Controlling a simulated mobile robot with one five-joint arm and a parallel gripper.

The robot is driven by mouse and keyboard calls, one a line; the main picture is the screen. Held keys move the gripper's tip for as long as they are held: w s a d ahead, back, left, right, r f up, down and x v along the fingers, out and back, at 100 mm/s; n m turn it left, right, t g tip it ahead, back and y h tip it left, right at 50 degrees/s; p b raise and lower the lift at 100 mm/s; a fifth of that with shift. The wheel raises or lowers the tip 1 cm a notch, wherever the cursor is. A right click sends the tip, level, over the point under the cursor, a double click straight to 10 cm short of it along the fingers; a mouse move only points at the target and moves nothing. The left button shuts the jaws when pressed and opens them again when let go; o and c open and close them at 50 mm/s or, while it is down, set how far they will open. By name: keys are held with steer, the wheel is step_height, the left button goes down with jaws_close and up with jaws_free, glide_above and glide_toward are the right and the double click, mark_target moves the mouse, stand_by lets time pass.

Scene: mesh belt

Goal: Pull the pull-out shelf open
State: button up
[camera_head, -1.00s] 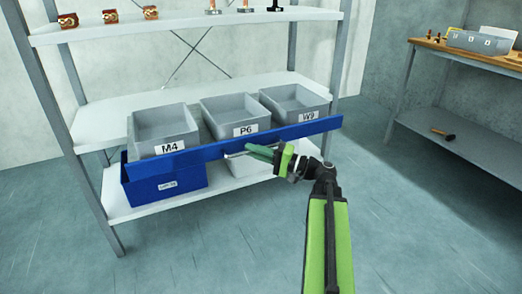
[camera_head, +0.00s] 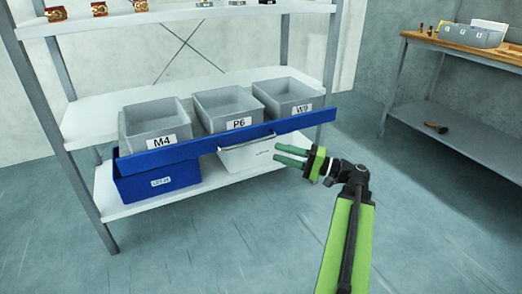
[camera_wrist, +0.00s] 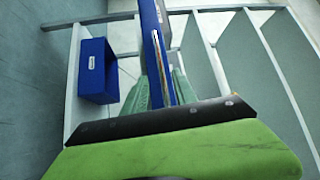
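The pull-out shelf has a long blue front (camera_head: 190,150) and carries grey bins marked M4 (camera_head: 157,127), P6 (camera_head: 229,109) and W9 (camera_head: 288,97). Its front stands out ahead of the rack's white boards. A thin silver handle (camera_head: 247,142) sits on the front; it also shows edge-on in the wrist view (camera_wrist: 157,50). My gripper (camera_head: 283,155) is open and empty, its green fingers apart, to the right of the handle and just below the blue front in the head view. In the wrist view the blue front appears between the fingers; the fingers look clear of the handle.
Below the shelf are a blue bin (camera_head: 160,183) and a white bin (camera_head: 245,156) on the rack's lower board. Small parts stand on the top board (camera_head: 190,15). A workbench (camera_head: 460,52) stands at the right. The floor in front is clear.

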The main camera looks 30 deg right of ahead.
steer(key=v, duration=0.5)
steer(key=shift+s+d, duration=0.2)
steer(key=shift+s, duration=0.15)
